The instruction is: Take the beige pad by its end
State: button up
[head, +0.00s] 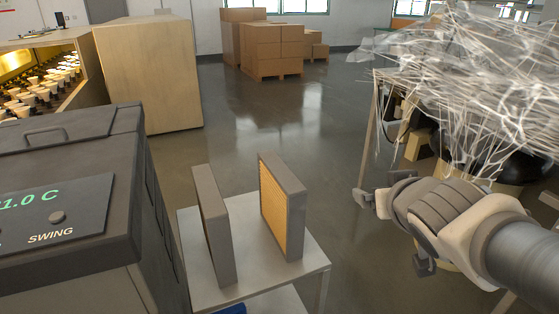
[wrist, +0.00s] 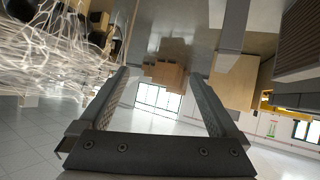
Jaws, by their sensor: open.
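My gripper (head: 368,199) is at the right of the head view, held in the air to the right of the small table. In the wrist view its two fingers (wrist: 160,82) stand wide apart with nothing between them. No flat beige pad shows clearly in either view. A grey-framed panel with a ribbed tan face (head: 283,206) stands upright on the small grey table (head: 240,262), apart from my gripper. A plain grey panel (head: 214,224) stands upright to its left. Small beige blocks (head: 415,145) lie partly hidden behind the tangle at the right; I cannot tell whether one is the pad.
A clear stringy tangle (head: 475,80) hangs over the right side, close to my gripper, and fills the wrist view's left (wrist: 55,65). A dark machine with a display (head: 70,200) stands at left. Cartons (head: 265,45) stand far back. Mid-floor (head: 300,120) is clear.

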jog(key=w+a+f+n+t+y+b, duration=0.1)
jog(key=w+a+f+n+y+b, duration=0.2)
jog(key=f+b, duration=0.45)
jog(key=n+y, duration=0.1)
jog(key=y, duration=0.2)
send_near(298, 220)
jog(key=shift+g, duration=0.3)
jog(key=p+x, duration=0.2)
jog(key=x, duration=0.1)
jog(key=p+x, duration=0.1)
jog(key=p, duration=0.1)
jog(key=shift+w+r, duration=0.2)
jog(key=shift+w, duration=0.25)
jog(key=shift+y, duration=0.3)
jog(key=b+x, duration=0.2)
jog(key=x, duration=0.3)
jog(key=shift+s+f, duration=0.1)
jog(key=shift+f, duration=0.05)
jog(key=x, duration=0.2)
jog(key=b+x, duration=0.1)
jog(key=x, duration=0.1)
jog(key=shift+a+f+b, duration=0.15)
jog(key=shift+f+b, duration=0.15)
jog(key=shift+f, duration=0.15)
jog(key=shift+w+a, duration=0.1)
jog(key=shift+w, duration=0.35)
